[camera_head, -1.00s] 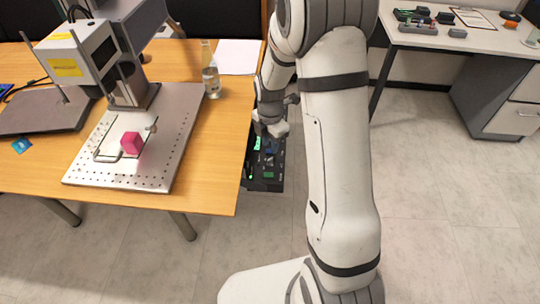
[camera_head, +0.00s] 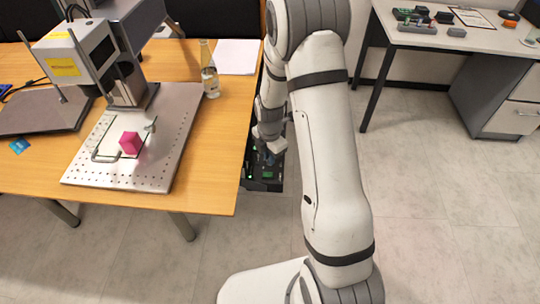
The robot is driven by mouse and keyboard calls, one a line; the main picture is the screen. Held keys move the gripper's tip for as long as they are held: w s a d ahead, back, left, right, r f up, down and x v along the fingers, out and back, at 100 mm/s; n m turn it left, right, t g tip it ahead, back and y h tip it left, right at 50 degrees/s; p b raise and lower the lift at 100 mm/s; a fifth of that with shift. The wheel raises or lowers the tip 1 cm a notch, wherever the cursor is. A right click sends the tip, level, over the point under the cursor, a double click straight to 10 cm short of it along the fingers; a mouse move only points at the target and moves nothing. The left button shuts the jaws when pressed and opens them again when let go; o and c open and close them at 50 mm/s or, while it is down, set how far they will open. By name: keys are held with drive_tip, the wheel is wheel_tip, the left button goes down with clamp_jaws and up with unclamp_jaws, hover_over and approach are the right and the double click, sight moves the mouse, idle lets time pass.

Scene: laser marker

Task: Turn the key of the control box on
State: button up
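The control box (camera_head: 262,184) is a dark box with small green lights, low beside the right edge of the wooden table. My arm and gripper cover much of its top, and I cannot make out the key. My gripper (camera_head: 272,145) points down at the box, over its upper part. The fingers are small and partly hidden by my wrist, so I cannot tell whether they are open or shut, or whether they touch anything.
The wooden table (camera_head: 215,185) on the left carries the laser marker (camera_head: 75,52), a metal plate (camera_head: 165,165) with a pink cube (camera_head: 131,142), and a glass bottle (camera_head: 210,75). A white desk (camera_head: 400,37) stands at the back right. Floor right of my arm is clear.

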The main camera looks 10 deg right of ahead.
clamp_jaws()
drive_tip(key=shift+m, duration=0.3)
drive_tip(key=m+b, duration=0.1)
drive_tip(key=m, duration=0.2)
drive_tip(key=shift+f, duration=0.1)
drive_tip(key=m+b, duration=0.1)
drive_tip(key=m, duration=0.4)
drive_tip(key=m+b, duration=0.1)
drive_tip(key=m, duration=0.3)
drive_tip(key=shift+m, duration=0.3)
drive_tip(key=m, duration=0.4)
drive_tip(key=shift+m+b, duration=0.3)
drive_tip(key=shift+b, duration=0.1)
drive_tip(key=shift+s, duration=0.1)
